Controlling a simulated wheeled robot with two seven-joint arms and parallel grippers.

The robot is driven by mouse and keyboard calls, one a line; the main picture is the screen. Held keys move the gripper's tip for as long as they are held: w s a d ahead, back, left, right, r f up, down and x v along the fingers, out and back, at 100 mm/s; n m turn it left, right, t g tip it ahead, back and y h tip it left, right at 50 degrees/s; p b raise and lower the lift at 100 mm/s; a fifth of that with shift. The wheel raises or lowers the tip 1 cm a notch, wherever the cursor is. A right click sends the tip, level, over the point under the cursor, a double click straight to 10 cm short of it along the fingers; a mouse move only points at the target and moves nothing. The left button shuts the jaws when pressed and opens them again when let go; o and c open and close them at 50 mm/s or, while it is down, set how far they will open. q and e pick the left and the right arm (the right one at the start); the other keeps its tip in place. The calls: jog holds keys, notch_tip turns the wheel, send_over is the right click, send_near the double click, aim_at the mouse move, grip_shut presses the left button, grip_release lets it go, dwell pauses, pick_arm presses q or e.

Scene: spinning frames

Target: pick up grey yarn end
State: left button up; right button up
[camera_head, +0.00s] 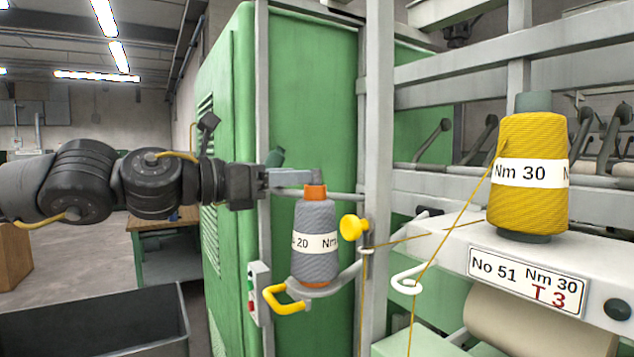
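A grey yarn bobbin (316,240) marked "20" and "Nm" stands upright on an orange tube (315,192), in the middle of the camera_head view. No loose grey yarn end can be made out on it. My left gripper (312,177) reaches in from the left, with its fingers just above or beside the top of the orange tube. I cannot tell whether it touches the tube, or whether the fingers are apart or closed. My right gripper is not in view.
A yellow knob (352,227) and yellow hook handle (285,299) are close to the bobbin. A yellow yarn cone (530,175) stands on the white machine ledge (450,250) at right, its thread running to a white guide (407,283). A green cabinet (310,100) stands behind. A dark bin (95,325) is lower left.

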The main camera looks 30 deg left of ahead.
aim_at(315, 173)
pick_arm(q)
jog(key=p+x, duration=0.3)
jog(key=x, duration=0.1)
jog(key=shift+w+d+r, duration=0.15)
jog(key=shift+d+r, duration=0.05)
jog(key=shift+d, duration=0.05)
jog(key=shift+w+d+f, duration=0.1)
jog(key=shift+w+d, duration=0.1)
jog(key=shift+w, duration=0.15)
jog(key=shift+s, duration=0.1)
